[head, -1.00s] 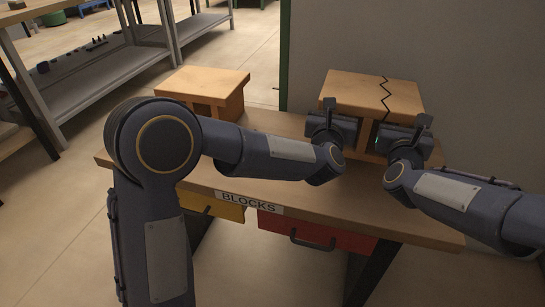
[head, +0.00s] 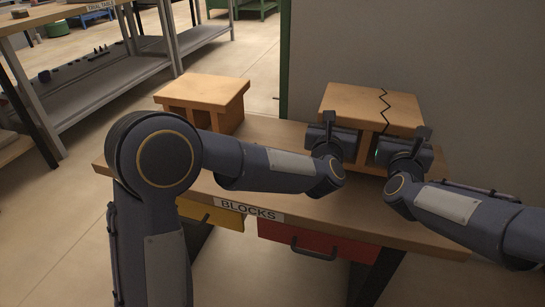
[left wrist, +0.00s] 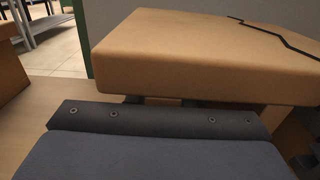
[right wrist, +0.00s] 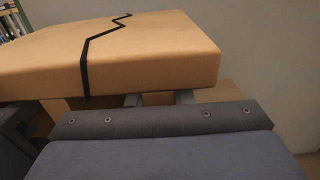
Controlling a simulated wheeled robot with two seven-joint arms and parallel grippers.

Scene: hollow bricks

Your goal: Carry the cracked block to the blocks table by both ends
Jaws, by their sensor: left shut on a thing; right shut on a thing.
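The cracked block (head: 350,103) is an orange-tan hollow brick with a black zigzag crack across its top. It is at the right back of the blocks table (head: 290,205), which carries a BLOCKS label. My left gripper (head: 335,138) is shut on its near left part, and my right gripper (head: 402,148) is shut on its near right part. The block's top also shows in the left wrist view (left wrist: 200,60) and the right wrist view (right wrist: 150,55). The fingertips are mostly hidden under its top slab. I cannot tell whether its underside touches the tabletop.
A second, uncracked hollow block (head: 203,93) stands at the table's left back. A yellow drawer (head: 212,211) and a red drawer (head: 315,243) are under the front edge. A grey wall (head: 420,50) rises behind the cracked block. A shelved trial table (head: 90,75) stands at far left.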

